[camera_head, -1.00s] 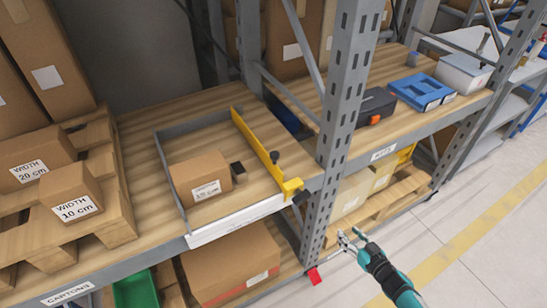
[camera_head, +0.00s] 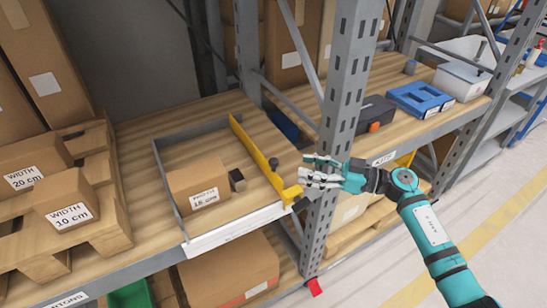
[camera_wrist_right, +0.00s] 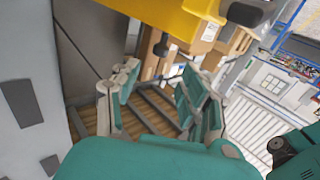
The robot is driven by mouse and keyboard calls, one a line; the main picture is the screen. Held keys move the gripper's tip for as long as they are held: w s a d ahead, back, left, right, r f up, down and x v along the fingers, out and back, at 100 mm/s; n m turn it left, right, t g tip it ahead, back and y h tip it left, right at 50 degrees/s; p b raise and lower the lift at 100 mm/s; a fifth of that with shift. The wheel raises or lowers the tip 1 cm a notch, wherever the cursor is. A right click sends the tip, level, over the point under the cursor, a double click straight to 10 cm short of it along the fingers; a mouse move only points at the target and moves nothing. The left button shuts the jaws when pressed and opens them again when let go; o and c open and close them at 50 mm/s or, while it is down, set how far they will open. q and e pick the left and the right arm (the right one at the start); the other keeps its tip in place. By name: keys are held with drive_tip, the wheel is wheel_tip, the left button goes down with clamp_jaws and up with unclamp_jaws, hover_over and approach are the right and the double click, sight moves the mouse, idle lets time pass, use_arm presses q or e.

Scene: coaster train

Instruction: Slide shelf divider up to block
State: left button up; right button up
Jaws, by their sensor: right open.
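The yellow shelf divider (camera_head: 262,158) stands along the right side of a grey-walled bay on the wooden shelf. It has a dark knob (camera_head: 274,163) near its front end. A cardboard box (camera_head: 196,183) with a width label stands in the bay, left of the divider. A small dark block (camera_head: 237,179) sits between them, with a gap to the divider. My right gripper (camera_head: 306,169) is open and empty, just right of the divider's front end. In the right wrist view the divider's yellow part (camera_wrist_right: 165,18) is above the open fingers (camera_wrist_right: 158,95). My left gripper is out of view.
A grey upright post (camera_head: 341,110) stands close behind my right gripper. Boxes labelled 20 cm (camera_head: 30,165) and 10 cm (camera_head: 67,199) sit on a pallet at left. A black case (camera_head: 374,113) and blue tray (camera_head: 419,98) lie on the right shelf.

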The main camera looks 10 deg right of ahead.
sight(273, 160)
drive_tip(key=p+x, duration=0.1)
drive_tip(key=x, duration=0.8)
drive_tip(key=shift+w+a+f, duration=0.1)
drive_tip(key=shift+a, duration=0.05)
drive_tip(key=shift+c, duration=0.4)
clamp_jaws()
drive_tip(key=shift+a, duration=0.1)
